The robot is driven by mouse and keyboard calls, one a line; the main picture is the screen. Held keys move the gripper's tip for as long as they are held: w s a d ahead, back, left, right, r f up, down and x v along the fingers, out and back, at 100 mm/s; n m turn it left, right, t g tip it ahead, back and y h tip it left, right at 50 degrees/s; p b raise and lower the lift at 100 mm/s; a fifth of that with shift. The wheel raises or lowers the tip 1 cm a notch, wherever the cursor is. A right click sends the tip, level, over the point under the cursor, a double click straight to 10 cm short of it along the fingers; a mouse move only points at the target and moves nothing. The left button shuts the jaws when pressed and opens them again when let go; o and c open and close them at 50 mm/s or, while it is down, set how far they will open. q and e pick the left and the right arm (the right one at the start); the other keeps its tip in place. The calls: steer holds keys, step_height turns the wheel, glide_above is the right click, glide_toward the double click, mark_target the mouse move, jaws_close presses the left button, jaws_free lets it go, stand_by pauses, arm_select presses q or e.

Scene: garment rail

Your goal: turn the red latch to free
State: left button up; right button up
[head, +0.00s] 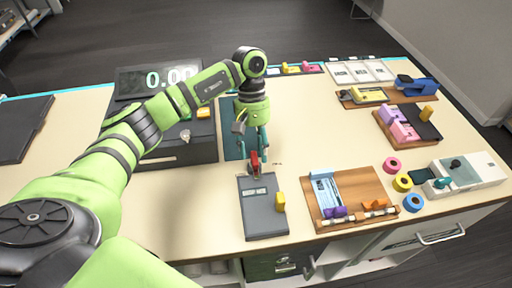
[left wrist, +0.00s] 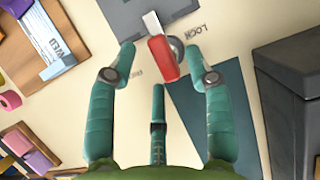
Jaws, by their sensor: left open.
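The red latch (head: 255,162) sits at the back edge of a dark grey device (head: 264,213) on the table. In the left wrist view the latch (left wrist: 162,60) is a red bar with a pale end, beside a round grey pivot (left wrist: 176,46). The word LOCK is printed to its right and a fainter word, apparently FREE, to its left. My left gripper (head: 256,151) points down over the latch. In the left wrist view the gripper (left wrist: 160,58) is open, with teal fingers on either side of the latch, apparently apart from it. My right gripper is not in view.
A grey scale (head: 165,150) reading 0.00 stands left of the gripper. A wooden board (head: 377,184) with a card lies to the right. Tape rolls (head: 403,183) lie beyond it. Table is clear front left.

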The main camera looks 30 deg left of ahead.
arm_select(q)
steer(key=shift+x, duration=0.8)
jaws_close()
